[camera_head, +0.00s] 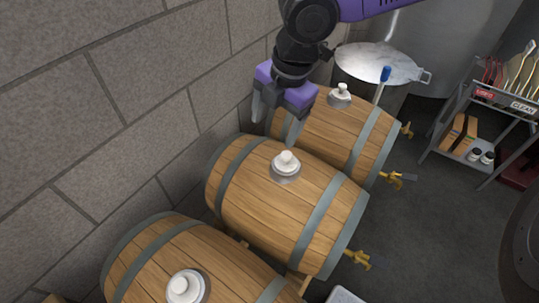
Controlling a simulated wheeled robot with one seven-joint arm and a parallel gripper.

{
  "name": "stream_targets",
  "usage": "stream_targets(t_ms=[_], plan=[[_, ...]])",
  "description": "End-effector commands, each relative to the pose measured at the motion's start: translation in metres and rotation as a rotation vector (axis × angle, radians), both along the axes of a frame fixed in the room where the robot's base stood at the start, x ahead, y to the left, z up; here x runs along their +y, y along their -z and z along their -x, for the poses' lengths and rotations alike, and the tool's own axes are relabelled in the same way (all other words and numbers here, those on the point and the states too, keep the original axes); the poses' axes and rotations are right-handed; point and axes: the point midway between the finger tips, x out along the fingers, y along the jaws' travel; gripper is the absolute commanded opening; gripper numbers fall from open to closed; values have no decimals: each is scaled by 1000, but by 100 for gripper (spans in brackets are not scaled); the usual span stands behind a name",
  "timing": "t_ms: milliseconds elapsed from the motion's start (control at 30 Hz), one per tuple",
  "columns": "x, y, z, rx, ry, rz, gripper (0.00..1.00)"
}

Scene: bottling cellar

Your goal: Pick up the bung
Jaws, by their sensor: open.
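Three white bungs show, each seated in a grey collar on top of a wooden barrel. One bung (341,91) is on the far barrel (335,132), one bung (287,162) on the middle barrel (265,205), and one bung (184,287) on the near barrel (235,275). I cannot tell which one the task means. My gripper (274,125) points down beside the wall, above the gap at the left end of the far barrel. It is open and empty, apart from all the bungs. The middle bung is just below and right of it in the picture.
A grey block wall (150,110) stands close on the left. A lidded metal pot (380,65) with a blue-handled tool (385,75) stands behind the far barrel. Brass taps (358,258) stick out at the barrels' right ends. A shelf rack (480,120) stands at the right, with clear floor before it.

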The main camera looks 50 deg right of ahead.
Motion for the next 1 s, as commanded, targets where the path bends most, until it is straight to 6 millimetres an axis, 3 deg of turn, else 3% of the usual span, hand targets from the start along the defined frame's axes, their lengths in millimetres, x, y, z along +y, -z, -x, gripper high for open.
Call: stream_targets(t_ms=[33,200,367,1000], plan=[[-4,9,17,72,-3,3,76],[-8,11,45,191,-61,20,76],[-9,20,46,198,-93,30,76],[-8,88,41,193,-92,30,76]])
